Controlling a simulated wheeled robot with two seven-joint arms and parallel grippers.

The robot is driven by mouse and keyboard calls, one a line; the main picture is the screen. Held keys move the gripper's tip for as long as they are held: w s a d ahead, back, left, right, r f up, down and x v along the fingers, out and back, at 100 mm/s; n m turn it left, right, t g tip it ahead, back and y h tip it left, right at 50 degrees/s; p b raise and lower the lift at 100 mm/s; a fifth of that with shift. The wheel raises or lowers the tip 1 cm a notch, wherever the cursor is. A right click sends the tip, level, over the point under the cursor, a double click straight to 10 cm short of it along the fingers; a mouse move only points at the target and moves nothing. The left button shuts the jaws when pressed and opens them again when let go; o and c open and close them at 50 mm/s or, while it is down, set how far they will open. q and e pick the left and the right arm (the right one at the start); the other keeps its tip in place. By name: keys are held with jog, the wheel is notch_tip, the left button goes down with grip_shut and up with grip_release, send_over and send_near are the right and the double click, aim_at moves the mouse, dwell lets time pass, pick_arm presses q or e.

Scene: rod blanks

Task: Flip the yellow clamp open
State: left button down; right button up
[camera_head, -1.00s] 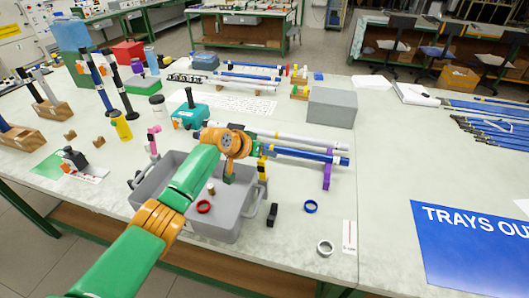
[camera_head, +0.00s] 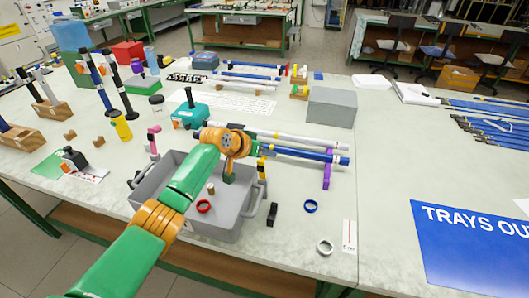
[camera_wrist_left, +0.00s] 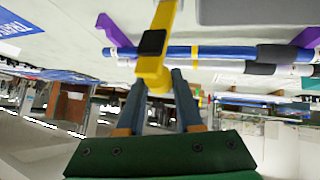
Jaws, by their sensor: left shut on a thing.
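The yellow clamp (camera_head: 262,169) stands at the right end of the grey tray, by the near end of the blue rod; it has a black pad. In the left wrist view the yellow clamp (camera_wrist_left: 155,68) reaches up to the top edge. My left gripper (camera_wrist_left: 158,88) is shut on it, one finger on each side. In the head view my left gripper (camera_head: 254,156) is beside the clamp, and its fingertips are mostly hidden by my wrist. My right gripper is not in view.
A blue rod (camera_head: 300,155) and a white rod (camera_head: 290,138) lie behind, with a purple support (camera_head: 327,172) under the right end. The grey tray (camera_head: 218,228) lies below my arm. A black piece (camera_head: 272,214) and a blue ring (camera_head: 311,206) lie right of it.

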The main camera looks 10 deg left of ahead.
pick_arm(q)
jog(key=shift+s+f, duration=0.15)
jog(key=shift+f, duration=0.25)
jog(key=c, duration=0.8)
grip_release()
jog(key=shift+c, duration=0.2)
jog(key=shift+o, duration=1.2)
jog(key=shift+w, duration=0.3)
jog(key=shift+s+a+r, duration=0.2)
jog(key=shift+s+r, duration=0.15)
jog(key=shift+r, duration=0.15)
jog(key=v, duration=0.5)
jog(key=shift+s+a+r, duration=0.2)
jog(key=shift+s+r, duration=0.05)
jog(key=shift+s, duration=0.05)
